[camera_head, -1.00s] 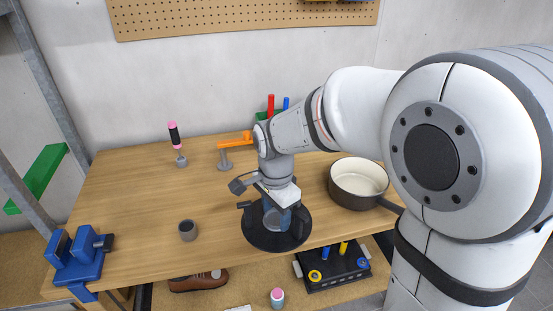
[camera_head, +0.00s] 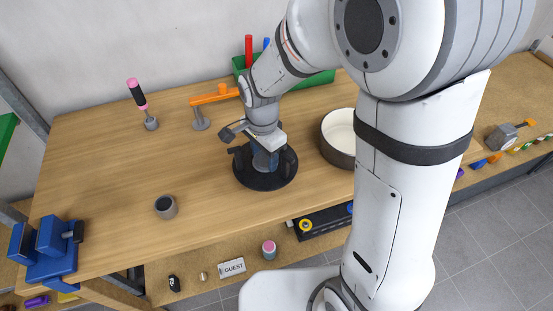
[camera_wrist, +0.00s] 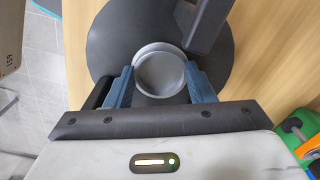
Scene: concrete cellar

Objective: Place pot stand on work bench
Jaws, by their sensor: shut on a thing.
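The pot stand appears to be the round black disc (camera_head: 262,184) with a grey ring at its centre. It shows over the right middle of the wooden work bench (camera_head: 110,190). My gripper (camera_head: 265,162) points down above its middle. In the wrist view the two blue fingers are shut on the grey ring (camera_wrist: 160,73) from both sides, with the black disc (camera_wrist: 108,35) around and below it. The disc looks level. I cannot tell whether its underside touches the bench top.
A dark pan (camera_head: 331,150) with a pale inside stands close to the right. A blue vise (camera_head: 50,250) sits front left. A green box (camera_head: 314,80) is behind.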

